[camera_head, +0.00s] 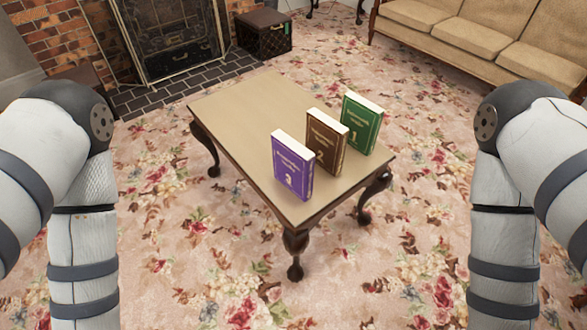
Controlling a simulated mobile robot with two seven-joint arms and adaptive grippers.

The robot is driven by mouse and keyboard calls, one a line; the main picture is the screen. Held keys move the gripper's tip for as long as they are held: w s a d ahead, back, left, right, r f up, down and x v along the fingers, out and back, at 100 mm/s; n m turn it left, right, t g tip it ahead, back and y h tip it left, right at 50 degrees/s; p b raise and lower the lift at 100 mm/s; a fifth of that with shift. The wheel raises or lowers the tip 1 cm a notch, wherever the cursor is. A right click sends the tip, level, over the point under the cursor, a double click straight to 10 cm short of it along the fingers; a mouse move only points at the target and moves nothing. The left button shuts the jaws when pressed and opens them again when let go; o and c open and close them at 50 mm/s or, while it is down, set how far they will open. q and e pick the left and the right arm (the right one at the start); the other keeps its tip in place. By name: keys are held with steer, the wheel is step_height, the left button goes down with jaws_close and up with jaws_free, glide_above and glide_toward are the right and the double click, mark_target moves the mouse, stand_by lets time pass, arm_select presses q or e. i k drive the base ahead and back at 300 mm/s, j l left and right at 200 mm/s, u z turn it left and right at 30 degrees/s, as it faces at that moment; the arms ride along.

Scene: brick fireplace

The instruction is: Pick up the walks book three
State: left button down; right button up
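Three books stand upright in a diagonal row on the wooden coffee table (235,115). The purple book (291,165) marked with a 3 is nearest to me and leftmost. The brown book (327,142) marked 2 stands behind it to the right, and the green book (361,124) marked 1 is farthest right. Small gaps seem to separate them. My left and right arms show at the picture's two sides, apart from the table. Both grippers are outside the view.
The table has dark curved legs and its left part is bare. Flowered carpet (190,240) lies open in front of it. A brick fireplace (60,40) with a metal screen (170,40) is at the back left, a dark box (264,34) beside it, and a tan sofa (480,40) at the back right.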

mark_target(294, 163)
steer(key=i+l+u, duration=0.1)
steer(key=l, duration=1)
steer(key=l+u, duration=0.15)
steer(key=l, duration=0.95)
